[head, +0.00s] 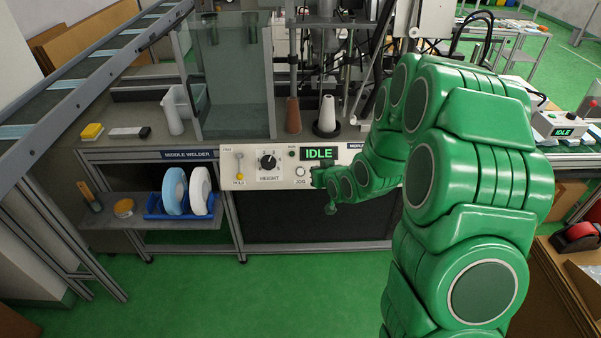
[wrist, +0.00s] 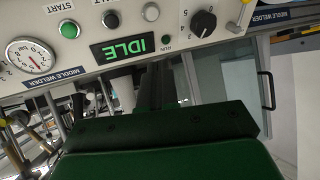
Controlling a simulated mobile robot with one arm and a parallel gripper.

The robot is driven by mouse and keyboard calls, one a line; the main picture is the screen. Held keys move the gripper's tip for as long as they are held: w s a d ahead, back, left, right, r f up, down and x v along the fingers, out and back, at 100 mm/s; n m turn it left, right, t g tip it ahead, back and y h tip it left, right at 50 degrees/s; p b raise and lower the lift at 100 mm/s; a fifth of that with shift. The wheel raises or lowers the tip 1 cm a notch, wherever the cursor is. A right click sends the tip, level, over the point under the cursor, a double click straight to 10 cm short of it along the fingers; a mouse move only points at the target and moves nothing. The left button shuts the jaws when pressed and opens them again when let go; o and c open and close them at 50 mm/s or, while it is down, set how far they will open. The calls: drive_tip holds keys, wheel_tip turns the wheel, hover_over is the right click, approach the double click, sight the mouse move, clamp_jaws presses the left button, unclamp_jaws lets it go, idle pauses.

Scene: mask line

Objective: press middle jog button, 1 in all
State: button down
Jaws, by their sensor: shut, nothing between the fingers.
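The middle welder's control panel (head: 232,180) faces me, with the display reading IDLE (head: 319,153). The jog button (head: 300,170) is a small round white button below the display, labelled JOG in the head view. In the wrist view, which is upside down, a white button (wrist: 151,12) at the top edge appears to be the same one; its label is cut off. My gripper (head: 318,178) is shut and empty, just right of the jog button in the head view. Its dark fingers (wrist: 157,85) also show in the wrist view. Whether they touch the panel cannot be told.
The panel also holds a height knob (head: 268,162), a yellow-tipped hold lever (head: 240,170), a green start button (wrist: 69,29) and a dark button (wrist: 110,19). The green floor in front is clear.

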sight(303, 174)
drive_tip(key=w+a+f+m+t+y, duration=0.1)
drive_tip(key=w+a+f+t+y, duration=0.1)
drive_tip(key=a+f+t+y, duration=0.1)
drive_tip(key=shift+w+a+f+m+t, duration=0.35)
drive_tip(key=shift+a+f+t, duration=0.3)
drive_tip(key=shift+t, duration=0.45)
drive_tip(key=shift+d, duration=0.1)
drive_tip(key=shift+w+f, duration=0.15)
drive_tip(key=shift+w, duration=0.05)
drive_tip(key=shift+w+f, duration=1.4)
drive_tip(key=shift+w, duration=0.25)
drive_tip(key=shift+w+f, duration=1.35)
drive_tip(key=shift+w, duration=0.25)
drive_tip(key=shift+w+f, duration=0.1)
drive_tip(key=shift+w+f, duration=0.1)
drive_tip(key=shift+w, duration=0.15)
